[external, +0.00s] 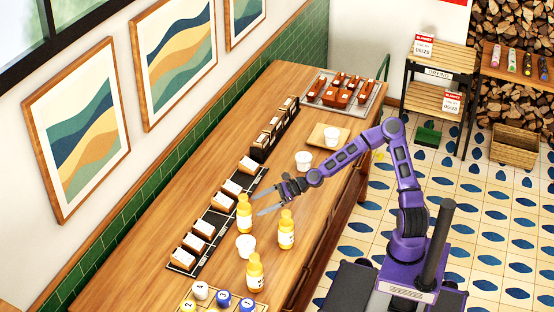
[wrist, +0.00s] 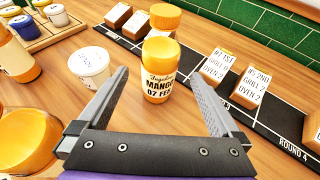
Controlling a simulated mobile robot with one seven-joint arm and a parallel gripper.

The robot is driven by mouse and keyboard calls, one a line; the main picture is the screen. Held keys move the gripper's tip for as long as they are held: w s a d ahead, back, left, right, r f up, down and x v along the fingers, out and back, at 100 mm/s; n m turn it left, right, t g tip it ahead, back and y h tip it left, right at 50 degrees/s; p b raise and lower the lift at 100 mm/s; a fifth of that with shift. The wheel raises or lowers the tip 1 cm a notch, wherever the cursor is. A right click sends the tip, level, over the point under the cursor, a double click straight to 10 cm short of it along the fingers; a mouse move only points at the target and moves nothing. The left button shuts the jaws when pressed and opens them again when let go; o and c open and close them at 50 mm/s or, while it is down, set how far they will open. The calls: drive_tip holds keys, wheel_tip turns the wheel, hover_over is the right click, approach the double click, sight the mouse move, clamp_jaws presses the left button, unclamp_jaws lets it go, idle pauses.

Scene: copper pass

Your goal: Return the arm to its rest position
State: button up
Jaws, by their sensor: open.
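My purple arm reaches out over the wooden counter in the external view. My gripper (external: 260,201) is open, with its two grey fingers spread and nothing between them that I can see it hold. In the wrist view my gripper (wrist: 160,76) frames an orange-capped bottle (wrist: 158,70) labelled "MANGO 07 FEB". That bottle stands upright beyond the fingers; whether a finger touches it I cannot tell. It seems to be the yellow bottle (external: 244,216) by the fingertips in the external view.
Another yellow bottle (external: 286,232), a third bottle (external: 255,274) and a white tub (external: 246,246) stand near my gripper. A black strip (external: 215,222) holds several labelled boxes along the wall side. A metal tray (external: 369,103) is at the far end. Tiled floor lies right of the counter.

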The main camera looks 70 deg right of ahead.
drive_tip(key=shift+v, duration=0.85)
